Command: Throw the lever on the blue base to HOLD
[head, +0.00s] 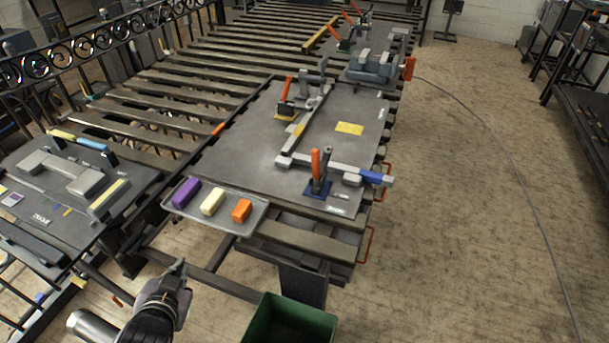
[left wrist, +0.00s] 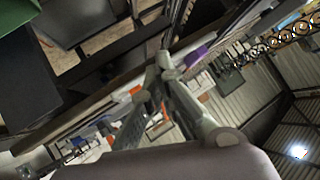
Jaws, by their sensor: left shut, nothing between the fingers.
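The blue base (head: 318,189) sits at the near right part of the dark work plate (head: 233,160) in the head view. Its lever (head: 315,162) has an orange grip and stands about upright, beside a grey bar with a blue end (head: 372,177). A second orange-gripped lever (head: 287,90) stands on a yellow base farther back. My left gripper (head: 180,268) is shut and empty, low in front of the tray and well short of the blue base. Its closed fingers also show in the left wrist view (left wrist: 165,68). My right gripper is not in view.
A grey tray (head: 250,222) at the plate's near edge holds a purple, a cream and an orange block. A green bin (head: 290,322) stands at the bottom. A side table (head: 60,235) with a grey handle is at left. Open floor (head: 470,200) lies to the right.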

